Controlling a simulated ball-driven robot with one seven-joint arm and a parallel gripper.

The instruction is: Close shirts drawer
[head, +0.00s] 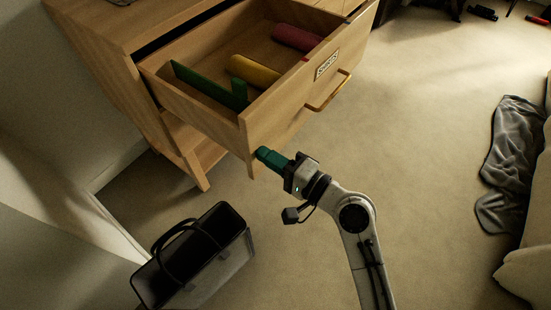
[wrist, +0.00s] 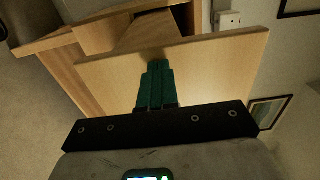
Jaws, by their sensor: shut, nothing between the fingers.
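An open wooden drawer (head: 270,118) sticks out of the dresser in the head view. Its front bears a small label (head: 327,65), too small to read surely, and a bar handle (head: 328,91). Inside lie a green item (head: 207,84), a yellow one (head: 255,72) and a red one (head: 297,37). My gripper (head: 262,153) is shut and empty, with its green fingertips at the lower near corner of the drawer front. In the wrist view the shut fingers (wrist: 158,75) point at the wooden front panel (wrist: 215,65); whether they touch it I cannot tell.
The wooden dresser (head: 115,55) stands at the upper left. A dark open bag (head: 215,262) stands on the carpet below it. A grey cloth (head: 510,160) lies at the right by a pale piece of furniture. The carpet between is clear.

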